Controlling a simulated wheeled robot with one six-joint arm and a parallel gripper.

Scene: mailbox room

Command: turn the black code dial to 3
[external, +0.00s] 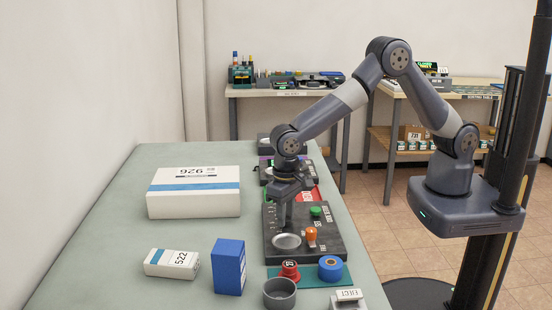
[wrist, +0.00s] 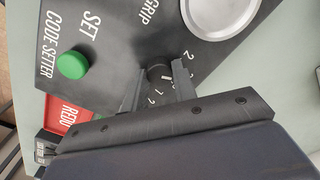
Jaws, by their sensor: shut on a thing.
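The black code dial (wrist: 159,73) sits on the dark code setter panel (wrist: 112,22), with white numbers around it. In the wrist view I can read 1 and 2 near it; which number it points to I cannot tell. My gripper (wrist: 156,82) has its two fingers on either side of the dial, shut on it. In the external view my gripper (external: 283,217) reaches straight down onto the panel (external: 330,243), and the dial is hidden behind the fingers. A green SET button (wrist: 72,66) is on the same panel, as is a round metal dish (wrist: 221,12).
An orange-topped handle (external: 311,235) stands on the panel near the dish. In front are a red spool (external: 290,271), a blue roll (external: 330,268) and a grey cup (external: 280,293). A blue box (external: 229,266) and white boxes (external: 193,203) stand left. The table's left side is mostly clear.

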